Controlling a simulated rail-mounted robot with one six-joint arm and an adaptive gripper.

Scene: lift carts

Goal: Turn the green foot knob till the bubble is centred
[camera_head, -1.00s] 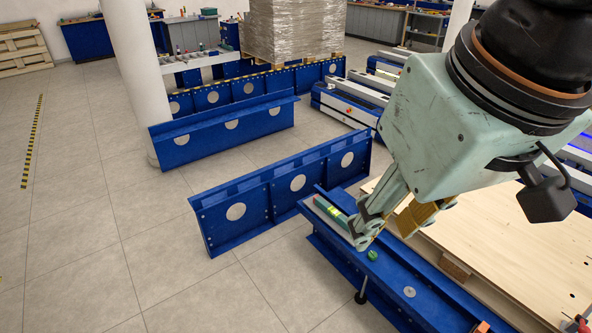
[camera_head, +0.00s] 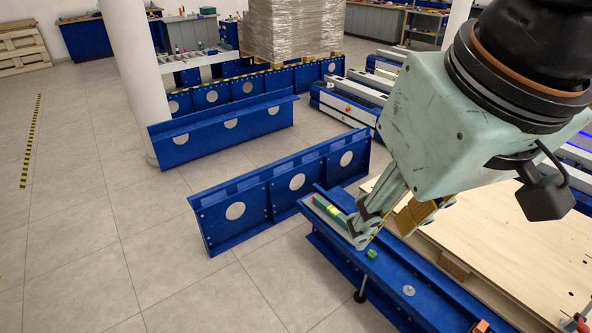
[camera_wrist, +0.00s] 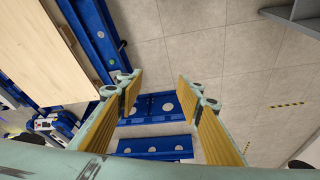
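The green foot knob (camera_head: 372,254) sits on top of a blue beam (camera_head: 392,274), above a dark foot (camera_head: 361,296). A green spirit level (camera_head: 331,210) with a yellow-green vial lies along the beam behind the knob; the bubble is too small to read. My gripper (camera_head: 383,237) is open and empty, pointing down above the beam, just above and beside the knob in the picture, not visibly touching it. In the wrist view, my gripper (camera_wrist: 159,80) has its yellow-padded fingers wide apart, and the knob (camera_wrist: 112,61) shows left of them, outside the gap.
A wooden panel (camera_head: 500,245) lies right of the beam. Another blue beam with round holes (camera_head: 290,185) stands left, and a further one (camera_head: 225,128) behind it. A white column (camera_head: 128,60) rises at the back left. The tiled floor at the lower left is free.

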